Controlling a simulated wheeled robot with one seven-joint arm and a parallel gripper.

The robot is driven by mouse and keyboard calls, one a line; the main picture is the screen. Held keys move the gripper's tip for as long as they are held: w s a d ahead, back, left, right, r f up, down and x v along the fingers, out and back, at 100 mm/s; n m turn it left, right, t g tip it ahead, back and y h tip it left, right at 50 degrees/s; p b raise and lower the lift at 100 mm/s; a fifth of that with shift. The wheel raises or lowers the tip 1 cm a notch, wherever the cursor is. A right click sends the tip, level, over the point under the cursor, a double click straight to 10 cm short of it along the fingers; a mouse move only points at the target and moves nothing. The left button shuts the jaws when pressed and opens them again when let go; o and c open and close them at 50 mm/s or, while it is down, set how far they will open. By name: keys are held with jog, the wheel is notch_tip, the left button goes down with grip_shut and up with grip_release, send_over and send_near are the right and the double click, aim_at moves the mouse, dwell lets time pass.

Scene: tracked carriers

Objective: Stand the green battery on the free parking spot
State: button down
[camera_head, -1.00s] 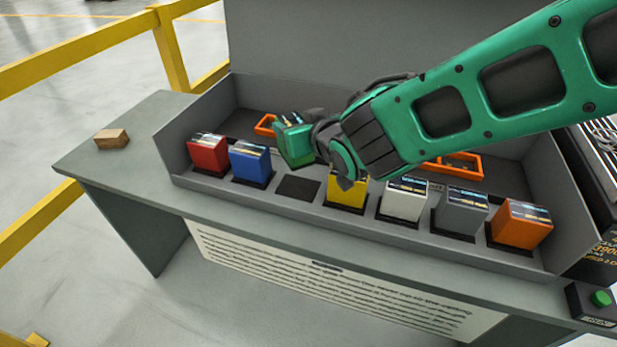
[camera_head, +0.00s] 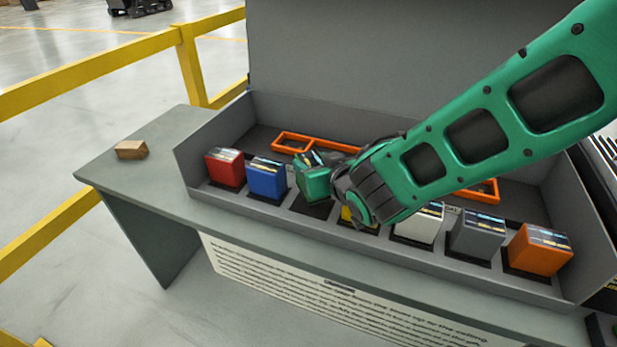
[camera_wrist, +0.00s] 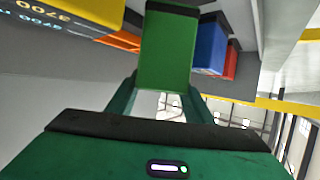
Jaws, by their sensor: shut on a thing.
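The green battery (camera_head: 314,184) is held by my gripper (camera_head: 330,182), which is shut on it. It is over or at the dark free parking spot (camera_head: 313,208), between the blue battery (camera_head: 267,181) and the yellow battery (camera_head: 349,215). Part of the dark spot shows below it; I cannot tell whether its bottom touches the spot. In the wrist view the green battery (camera_wrist: 167,50) fills the space between the fingers. My gripper and wrist hide most of the yellow battery.
A red battery (camera_head: 225,168) stands at the left; white (camera_head: 419,222), grey (camera_head: 477,234) and orange (camera_head: 540,250) ones stand to the right. Orange frames (camera_head: 292,142) lie behind. Grey tray walls (camera_head: 215,132) surround the row. A wooden block (camera_head: 131,149) lies on the left tabletop.

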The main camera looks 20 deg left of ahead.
jog(key=shift+f, duration=2)
jog(key=c, duration=1.3)
grip_release()
jog(key=shift+f, duration=0.2)
jog(key=o, duration=0.4)
jog(key=shift+r, duration=0.1)
